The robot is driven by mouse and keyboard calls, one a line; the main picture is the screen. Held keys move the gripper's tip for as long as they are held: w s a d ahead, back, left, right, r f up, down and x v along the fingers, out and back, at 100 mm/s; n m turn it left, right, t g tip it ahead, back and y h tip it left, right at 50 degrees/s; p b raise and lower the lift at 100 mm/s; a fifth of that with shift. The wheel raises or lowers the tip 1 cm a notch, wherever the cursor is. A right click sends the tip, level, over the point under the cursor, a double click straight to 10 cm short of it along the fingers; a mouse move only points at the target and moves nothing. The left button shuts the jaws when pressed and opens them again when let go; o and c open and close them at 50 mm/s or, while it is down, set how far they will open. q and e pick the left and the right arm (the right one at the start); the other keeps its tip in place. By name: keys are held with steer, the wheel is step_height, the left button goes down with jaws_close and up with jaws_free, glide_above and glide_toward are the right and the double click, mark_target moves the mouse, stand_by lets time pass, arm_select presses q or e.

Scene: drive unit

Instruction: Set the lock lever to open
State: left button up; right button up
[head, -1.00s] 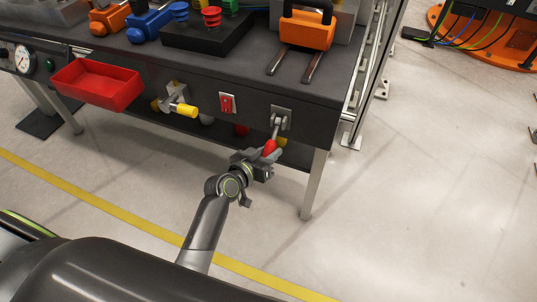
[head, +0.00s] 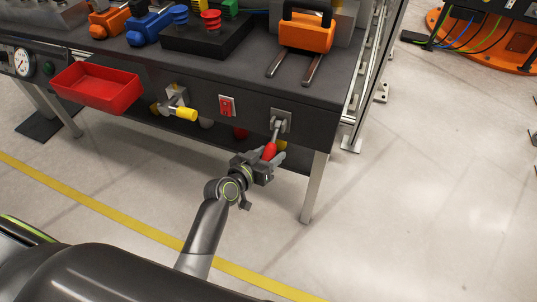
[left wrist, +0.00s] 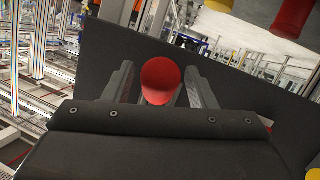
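The lock lever (head: 275,133) hangs down and slightly left from a grey plate (head: 286,114) on the bench front. Its grip is red (head: 270,151). My left gripper (head: 268,162) is at the lower end of the red grip. In the left wrist view the round red grip end (left wrist: 161,80) sits between the two fingers of my left gripper (left wrist: 161,88). The fingers stand apart with narrow gaps on both sides of the grip, so they are around it and not clamped. My right gripper is not in view.
Left of the lever on the bench front are a red switch (head: 227,106), a valve with a yellow handle (head: 186,114) and a red bin (head: 98,88). A bench leg (head: 314,188) stands right of my gripper. The floor in front is clear.

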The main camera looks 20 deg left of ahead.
arm_select(q)
steer(key=shift+s, duration=0.1)
steer(key=v, duration=1.7)
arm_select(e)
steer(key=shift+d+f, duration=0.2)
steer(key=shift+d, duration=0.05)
arm_select(q)
steer(key=shift+a, duration=0.1)
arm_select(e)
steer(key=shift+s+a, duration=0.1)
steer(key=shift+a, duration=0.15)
